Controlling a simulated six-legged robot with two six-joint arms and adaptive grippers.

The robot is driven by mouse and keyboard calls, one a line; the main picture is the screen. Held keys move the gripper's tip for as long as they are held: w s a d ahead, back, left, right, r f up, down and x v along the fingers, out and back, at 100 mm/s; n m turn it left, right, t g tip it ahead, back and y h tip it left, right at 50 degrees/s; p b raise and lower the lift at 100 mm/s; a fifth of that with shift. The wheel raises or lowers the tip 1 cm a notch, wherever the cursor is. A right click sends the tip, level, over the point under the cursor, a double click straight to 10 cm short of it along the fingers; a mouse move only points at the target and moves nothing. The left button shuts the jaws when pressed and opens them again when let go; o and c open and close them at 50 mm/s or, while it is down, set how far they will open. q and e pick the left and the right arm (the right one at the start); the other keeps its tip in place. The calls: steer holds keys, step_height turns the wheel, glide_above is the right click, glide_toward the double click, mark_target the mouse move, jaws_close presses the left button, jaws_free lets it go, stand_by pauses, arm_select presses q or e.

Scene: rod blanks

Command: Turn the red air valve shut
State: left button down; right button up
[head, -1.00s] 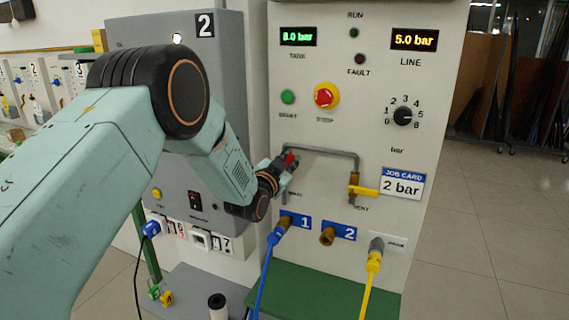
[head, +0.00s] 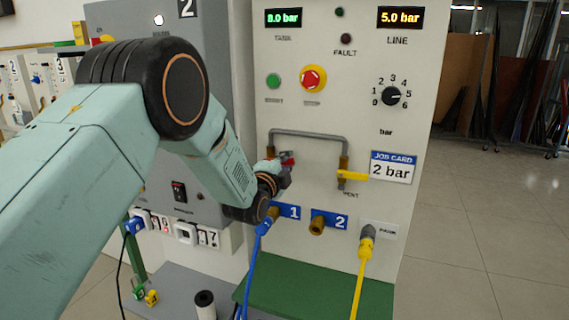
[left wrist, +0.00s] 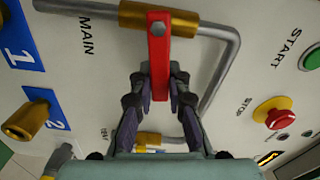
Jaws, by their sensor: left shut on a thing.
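The red valve handle (head: 288,159) is on the brass MAIN valve (head: 270,161), at the left leg of the grey pipe on the panel. My left gripper (head: 286,175) is at the handle, right of the valve. In the left wrist view, my left gripper (left wrist: 160,92) is shut on the outer end of the red handle (left wrist: 158,55), one finger on each side. The handle lies crosswise to the pipe there, pointing right on the panel from its brass body (left wrist: 185,19). My right gripper is not in view.
A yellow VENT handle (head: 352,175) points right on the pipe's right leg. Below are a blue hose plug (head: 264,227), a brass port (head: 317,226) and a yellow hose (head: 361,278). The red stop button (head: 313,78) is above. The LINE display (head: 400,18) reads 5.0 bar.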

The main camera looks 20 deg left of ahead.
arm_select(q)
steer(key=shift+f+m+b, duration=0.45)
steer(key=shift+f+m, duration=0.1)
steer(key=shift+m, duration=0.45)
steer(key=c, duration=1.3)
jaws_free()
steer(key=s, duration=1.2)
steer(key=shift+a, duration=0.25)
